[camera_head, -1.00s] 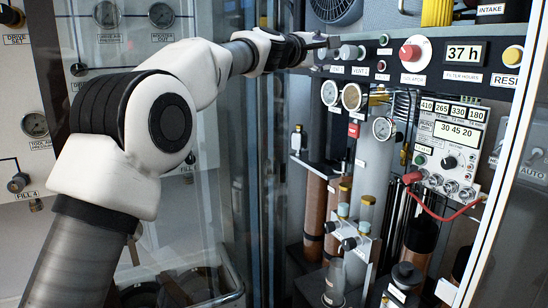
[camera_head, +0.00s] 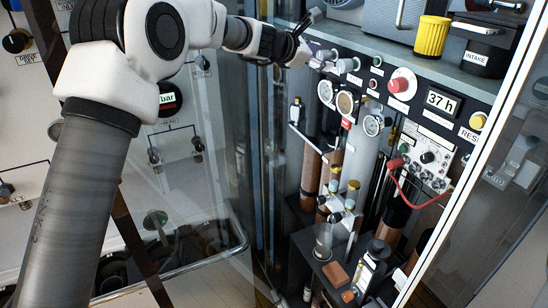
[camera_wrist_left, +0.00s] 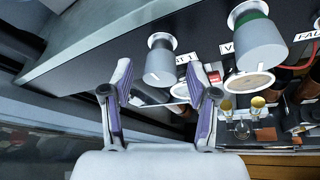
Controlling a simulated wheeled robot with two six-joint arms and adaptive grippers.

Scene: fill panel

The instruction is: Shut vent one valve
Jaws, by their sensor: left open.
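In the head view the knob (camera_head: 326,55) is small and partly covered by my gripper. My left gripper (camera_wrist_left: 167,84) is open, its two purple-padded fingers pointing at the knob from either side of its near end; contact cannot be told. In the head view the left gripper (camera_head: 312,42) is at the panel's upper left corner. The right gripper is not in view.
A similar grey knob with a green base (camera_wrist_left: 258,40) stands close to the right. Dial gauges (camera_head: 344,102) hang below the panel. A red knob (camera_head: 402,84) and a yellow ribbed cap (camera_head: 432,36) are further right. A glass door edge (camera_head: 480,150) bounds the right.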

